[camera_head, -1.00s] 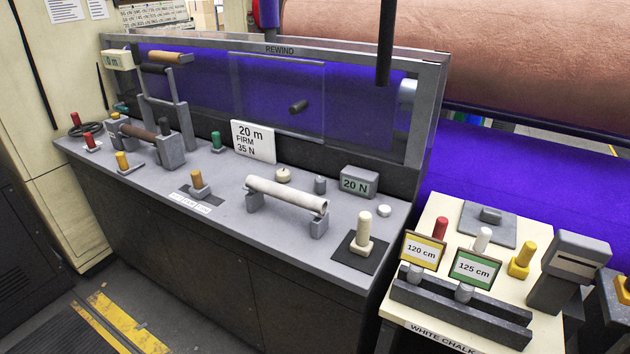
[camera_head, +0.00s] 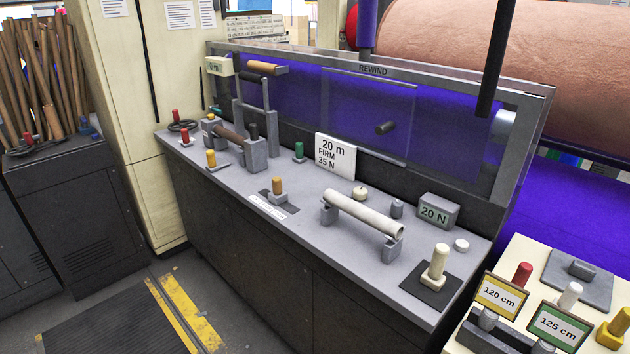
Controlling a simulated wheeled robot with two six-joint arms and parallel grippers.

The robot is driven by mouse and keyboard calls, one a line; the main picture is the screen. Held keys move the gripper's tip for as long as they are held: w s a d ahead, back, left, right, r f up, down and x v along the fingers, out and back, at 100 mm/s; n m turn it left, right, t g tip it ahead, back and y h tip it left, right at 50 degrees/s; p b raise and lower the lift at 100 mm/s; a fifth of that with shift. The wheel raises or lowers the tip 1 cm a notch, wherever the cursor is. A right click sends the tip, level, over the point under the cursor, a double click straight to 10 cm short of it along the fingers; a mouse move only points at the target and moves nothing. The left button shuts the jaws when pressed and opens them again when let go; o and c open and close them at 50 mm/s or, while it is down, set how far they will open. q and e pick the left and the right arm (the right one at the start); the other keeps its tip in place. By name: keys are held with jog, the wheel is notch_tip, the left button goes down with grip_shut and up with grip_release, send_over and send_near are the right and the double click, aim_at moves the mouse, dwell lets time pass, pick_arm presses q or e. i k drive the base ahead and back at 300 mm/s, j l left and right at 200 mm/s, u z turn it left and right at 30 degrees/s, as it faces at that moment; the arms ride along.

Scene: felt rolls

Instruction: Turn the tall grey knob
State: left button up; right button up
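A small upright grey cylinder (camera_head: 397,209), taller than it is wide, stands on the grey bench top (camera_head: 300,240) and looks like the tall grey knob. It is between a low cream round knob (camera_head: 360,193) and the grey display box reading 20 N (camera_head: 436,211). A white roll on a grey cradle (camera_head: 364,214) lies just in front of it. Neither of my grippers is in view.
A cream peg on a black pad (camera_head: 438,264) stands at the bench's right front. A sign reading 20 m FIRM 35 N (camera_head: 335,156) stands behind the roll. A cream side table (camera_head: 518,254) carries cards and pegs. Floor in front of the bench is open, with yellow stripes (camera_head: 185,315).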

aim_at(396, 206)
jog(key=l+u, duration=0.6)
jog(key=u, duration=0.15)
